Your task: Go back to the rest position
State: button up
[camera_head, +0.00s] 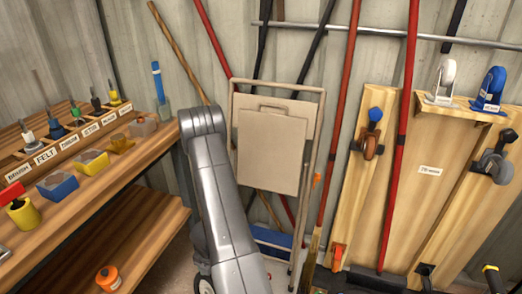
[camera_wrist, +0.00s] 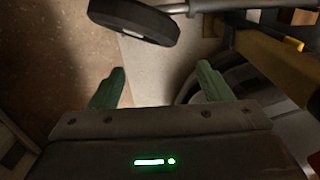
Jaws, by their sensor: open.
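My gripper (camera_wrist: 160,92) shows in the wrist view with its two green fingers spread apart, one at the left and one at the right. Nothing is between the fingers. In the head view my grey arm rises in the middle and bends at the top; the gripper is hidden there. A dark wheel (camera_wrist: 135,20) shows beyond the fingers at the top of the wrist view.
A wooden workbench (camera_head: 100,195) with labelled slots, small bins and a yellow cup (camera_head: 23,215) stands at the left. An orange-capped jar (camera_head: 108,278) sits on its lower shelf. Long-handled tools, a folded board (camera_head: 268,150) and a wooden tool panel (camera_head: 430,190) line the wall.

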notch_tip(320, 180, down, 12)
jog(key=b, duration=1)
jog(key=shift+s+a, duration=0.1)
jog(key=shift+a+r+p, duration=0.2)
jog(key=shift+r+p, duration=0.05)
jog(key=shift+p, duration=0.05)
jog(key=shift+w+a, duration=0.2)
jog(key=shift+a, duration=0.3)
jog(key=shift+f, duration=0.1)
jog(key=shift+w, duration=0.1)
